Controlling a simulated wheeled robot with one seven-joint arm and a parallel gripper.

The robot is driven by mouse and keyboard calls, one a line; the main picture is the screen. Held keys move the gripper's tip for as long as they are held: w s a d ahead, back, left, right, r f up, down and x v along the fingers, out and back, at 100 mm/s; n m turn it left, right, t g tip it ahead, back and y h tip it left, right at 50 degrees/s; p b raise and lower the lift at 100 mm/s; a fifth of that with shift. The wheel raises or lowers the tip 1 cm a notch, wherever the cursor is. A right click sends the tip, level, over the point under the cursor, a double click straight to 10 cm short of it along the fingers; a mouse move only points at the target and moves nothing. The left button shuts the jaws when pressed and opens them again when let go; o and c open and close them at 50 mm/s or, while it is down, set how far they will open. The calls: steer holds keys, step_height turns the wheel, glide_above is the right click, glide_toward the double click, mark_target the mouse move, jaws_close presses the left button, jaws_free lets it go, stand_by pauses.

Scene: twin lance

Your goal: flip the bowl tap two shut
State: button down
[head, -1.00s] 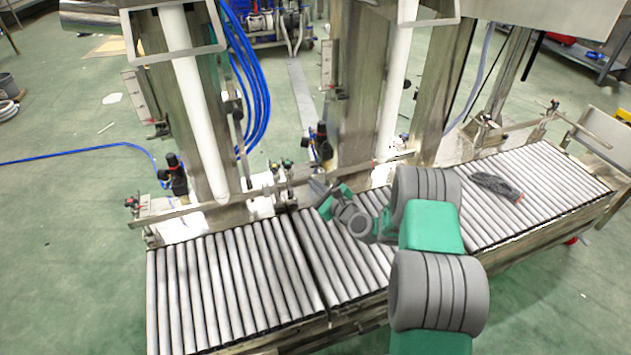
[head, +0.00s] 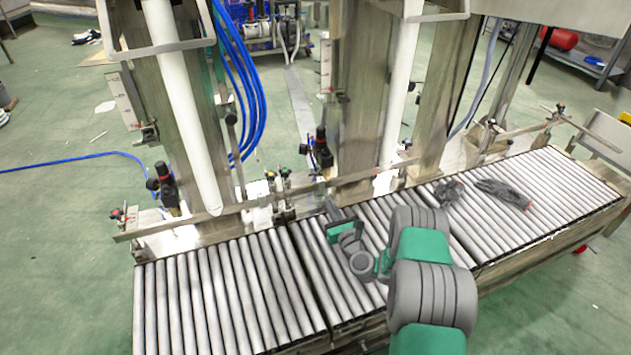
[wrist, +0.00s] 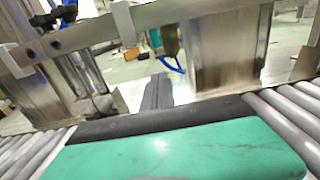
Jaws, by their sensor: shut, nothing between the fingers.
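Two small taps (head: 278,180) with dark and green tops stand side by side at the metal rail, behind the rollers, in the head view. I cannot tell which fitting is bowl tap two, nor how its handle is turned. My gripper (head: 331,207) is over the rollers, to the right of and nearer than these taps, apart from them. In the wrist view its dark fingers (wrist: 157,92) are together and empty, pointing toward the rail. A dark fitting with a knob (wrist: 65,14) sits on the rail at upper left there.
The rail (head: 255,203) runs along the back of the roller conveyor (head: 225,295). Steel columns (head: 355,100) and a white pipe (head: 185,110) rise behind it. Black-and-red regulators (head: 320,145) stand near the rail. Dark gloves (head: 503,192) lie on the right rollers.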

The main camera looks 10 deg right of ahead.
mark_target(310, 175)
steer(key=w+a+b, duration=0.1)
steer(key=w, duration=0.3)
steer(key=w+b, duration=0.1)
steer(key=w, duration=0.4)
steer(key=w+a+b, duration=0.1)
steer(key=w+b, duration=0.1)
steer(key=w, duration=0.2)
steer(key=shift+w+a, duration=0.3)
steer(key=shift+a, duration=0.05)
steer(key=shift+w+a+b, duration=0.4)
steer(key=shift+a+b, duration=0.15)
steer(key=shift+b, duration=0.2)
steer(key=shift+s+r+p, duration=0.1)
steer(key=shift+s+p, duration=0.25)
steer(key=shift+s, duration=0.15)
steer(key=s+p, duration=0.1)
steer(key=s, duration=0.3)
steer(key=s+a+p, duration=0.1)
steer(key=s, duration=0.3)
steer(key=s+p, duration=0.1)
steer(key=s, duration=0.4)
steer(key=shift+a+p, duration=0.25)
steer(key=shift+p, duration=0.1)
